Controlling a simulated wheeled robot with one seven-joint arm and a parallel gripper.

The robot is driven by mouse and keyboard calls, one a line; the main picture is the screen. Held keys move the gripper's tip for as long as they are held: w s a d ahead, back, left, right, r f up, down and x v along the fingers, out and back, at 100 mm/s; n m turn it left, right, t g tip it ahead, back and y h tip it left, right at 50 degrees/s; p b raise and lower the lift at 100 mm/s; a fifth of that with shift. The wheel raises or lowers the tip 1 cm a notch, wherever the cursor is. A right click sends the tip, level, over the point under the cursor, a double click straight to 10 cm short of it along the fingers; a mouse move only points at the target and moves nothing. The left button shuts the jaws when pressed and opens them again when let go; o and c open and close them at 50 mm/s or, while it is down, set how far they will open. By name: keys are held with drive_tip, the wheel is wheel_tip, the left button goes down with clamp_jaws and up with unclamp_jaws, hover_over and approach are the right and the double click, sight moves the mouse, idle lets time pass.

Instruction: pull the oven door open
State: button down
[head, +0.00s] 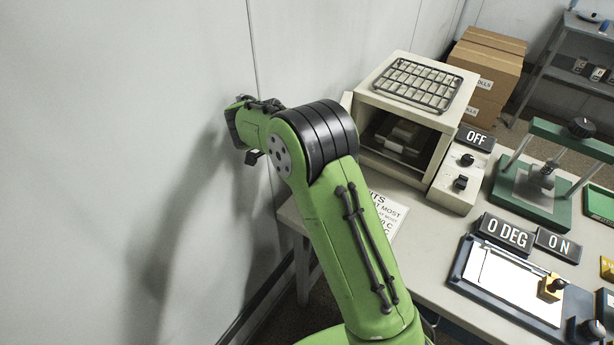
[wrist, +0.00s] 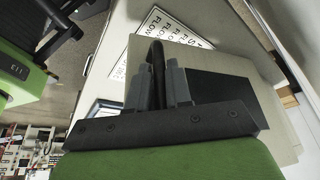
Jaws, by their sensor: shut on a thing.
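The oven (head: 436,128) is a beige box on the table, with its front opening facing me and its dark inside in view. Its door (head: 346,101) stands swung out to the left; in the head view only a thin pale part shows beside my arm. In the wrist view the door is a beige panel (wrist: 270,100) with a dark window. My gripper (wrist: 165,80) is shut on the door's black handle (wrist: 156,58), which stands between the two grey fingers. In the head view my arm hides the handle and the fingertips.
A wire rack with small pale pieces (head: 419,83) lies on the oven. A control box (head: 458,178) with knobs and an OFF sign (head: 476,138) stands to its right. A green press (head: 540,185) and a coating plate (head: 515,285) stand farther right. The wall (head: 140,120) is close on the left.

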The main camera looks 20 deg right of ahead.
drive_tip(key=c, duration=1.1)
unclamp_jaws()
drive_tip(key=shift+d, duration=0.1)
wheel_tip(320, 180, up, 10)
drive_tip(key=p, duration=0.3)
drive_tip(key=shift+c, duration=0.4)
